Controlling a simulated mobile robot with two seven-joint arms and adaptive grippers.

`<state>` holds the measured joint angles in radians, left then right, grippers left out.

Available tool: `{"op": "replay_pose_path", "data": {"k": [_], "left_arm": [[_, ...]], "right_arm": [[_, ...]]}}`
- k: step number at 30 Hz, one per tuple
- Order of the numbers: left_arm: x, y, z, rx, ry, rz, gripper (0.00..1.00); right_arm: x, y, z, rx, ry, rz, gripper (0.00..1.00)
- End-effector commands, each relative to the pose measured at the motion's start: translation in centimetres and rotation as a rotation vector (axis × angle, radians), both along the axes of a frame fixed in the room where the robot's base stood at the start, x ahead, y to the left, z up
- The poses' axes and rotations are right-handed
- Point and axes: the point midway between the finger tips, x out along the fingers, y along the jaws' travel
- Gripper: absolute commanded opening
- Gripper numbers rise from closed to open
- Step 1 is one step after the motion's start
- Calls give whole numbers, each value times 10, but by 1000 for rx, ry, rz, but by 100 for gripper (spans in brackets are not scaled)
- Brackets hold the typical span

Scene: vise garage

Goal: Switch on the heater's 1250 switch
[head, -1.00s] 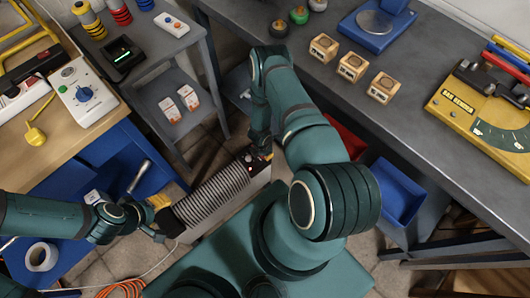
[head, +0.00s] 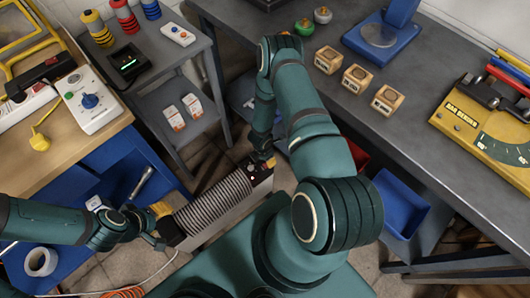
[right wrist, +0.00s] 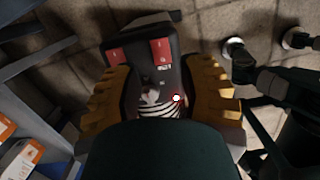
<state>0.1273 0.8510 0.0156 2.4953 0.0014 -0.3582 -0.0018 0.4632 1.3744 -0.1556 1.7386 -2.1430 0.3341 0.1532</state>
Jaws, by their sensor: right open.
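The heater (head: 213,202) is a grey ribbed radiator on the floor between the benches, with a dark control panel at its far right end. In the right wrist view the panel (right wrist: 150,75) carries two red switches, a left one (right wrist: 114,54) and a right one (right wrist: 160,50), a knob (right wrist: 151,95) and a small bright light (right wrist: 177,98). Their small labels are too blurred to read surely. My right gripper (right wrist: 160,75) is open, its yellow-padded fingers on both sides of the panel. My left gripper (head: 158,222) is by the heater's near left end; its fingers are partly hidden.
A grey shelf cart (head: 175,62) stands behind the heater. A workbench (head: 420,130) with wooden blocks and a yellow bender is at right, with a blue bin (head: 400,205) below. A blue-sided bench (head: 95,175) is at left. A cable (head: 95,290) lies on the floor.

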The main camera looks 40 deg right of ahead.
Motion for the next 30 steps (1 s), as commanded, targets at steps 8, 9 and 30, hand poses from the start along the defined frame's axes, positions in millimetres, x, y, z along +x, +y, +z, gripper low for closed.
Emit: {"op": "replay_pose_path", "data": {"k": [8,9,30], "left_arm": [[0,0,0,0,0,0,52],[0,0,0,0,0,0,52],[0,0,0,0,0,0,52]], "right_arm": [[1,6,48,0,-1,0,40],[1,7,53,0,0,0,40],[0,9,63,0,1,0,40]]}}
